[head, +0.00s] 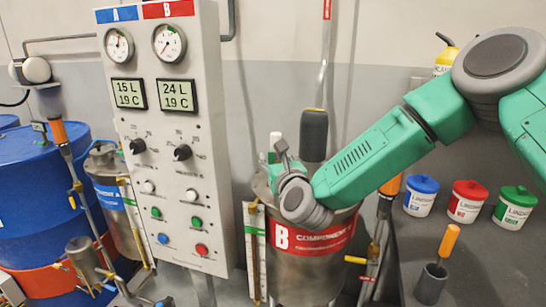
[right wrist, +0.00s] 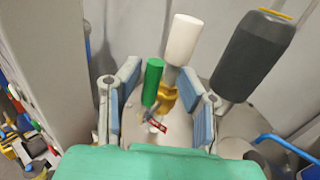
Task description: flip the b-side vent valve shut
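The steel B tank (head: 312,262), with a red "B COMPONENT" label, stands right of the control panel. My right gripper (head: 279,160) is over its lid, hiding part of the top. In the right wrist view, a brass valve (right wrist: 166,98) stands on the lid with a green cylinder (right wrist: 153,80), a white cylinder (right wrist: 182,40) and a small red tag (right wrist: 157,126). I cannot tell which cylinder is its handle. My right gripper's fingers are apart on either side of the green cylinder and brass valve, with visible gaps. My left gripper is out of view.
A dark grey cylinder on a pipe (head: 314,135) rises close behind the valve; a blue hose (right wrist: 285,148) is at right. The control panel (head: 170,215) stands close on the left. Several small tubs (head: 467,201) are on the grey surface at right.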

